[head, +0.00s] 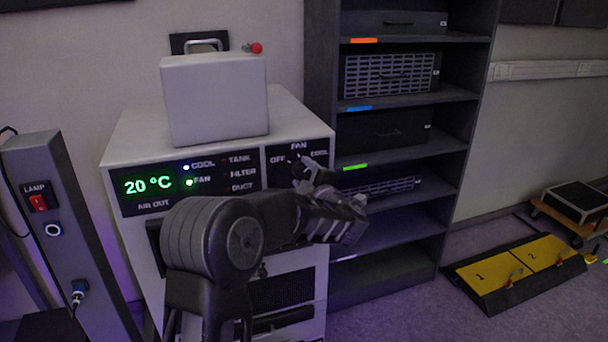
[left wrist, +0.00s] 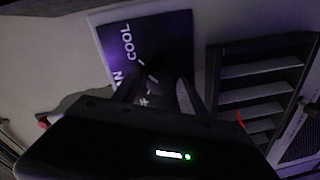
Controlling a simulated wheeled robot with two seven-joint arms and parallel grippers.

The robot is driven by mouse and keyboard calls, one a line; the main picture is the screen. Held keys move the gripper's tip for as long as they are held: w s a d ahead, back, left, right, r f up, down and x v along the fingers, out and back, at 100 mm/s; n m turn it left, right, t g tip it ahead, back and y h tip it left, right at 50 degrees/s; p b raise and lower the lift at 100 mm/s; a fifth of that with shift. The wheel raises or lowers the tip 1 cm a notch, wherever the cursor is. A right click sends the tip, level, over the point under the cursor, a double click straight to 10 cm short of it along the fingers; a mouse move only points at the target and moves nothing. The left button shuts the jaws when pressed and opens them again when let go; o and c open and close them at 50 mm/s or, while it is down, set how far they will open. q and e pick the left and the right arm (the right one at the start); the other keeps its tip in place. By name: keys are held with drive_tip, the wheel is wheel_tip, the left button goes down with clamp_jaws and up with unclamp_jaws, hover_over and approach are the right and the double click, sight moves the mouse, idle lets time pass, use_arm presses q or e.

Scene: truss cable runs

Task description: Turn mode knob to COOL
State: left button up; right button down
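The cooling unit's dark mode panel (head: 297,152) carries the labels OFF, FAN and COOL; it also shows turned sideways in the left wrist view (left wrist: 170,35). My left gripper (head: 308,168) is right at this panel. In the left wrist view my left gripper (left wrist: 157,85) has its two dark fingers apart, pointing at the panel. The mode knob is mostly hidden by the fingers and shadow; a short pale mark shows between them, and I cannot tell its setting. On the display (head: 190,183), 20 °C shows, and the COOL and FAN lamps are lit. My right gripper is not in view.
A dark shelf rack (head: 405,145) with several equipment boxes stands close to the right of the unit. A grey box (head: 215,98) sits on top of the unit. A lamp post with a red switch (head: 38,202) stands left. Yellow numbered ramps (head: 510,263) lie on the floor right.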

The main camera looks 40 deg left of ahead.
use_arm(q)
drive_tip(key=shift+o, duration=0.8)
drive_tip(key=shift+r, duration=0.1)
drive_tip(key=shift+d, duration=0.1)
drive_tip(key=b+v, duration=0.1)
drive_tip(key=v, duration=0.6)
drive_tip(key=shift+s+d+b, duration=0.2)
drive_tip(key=shift+s+b, duration=0.05)
drive_tip(key=shift+b, duration=0.1)
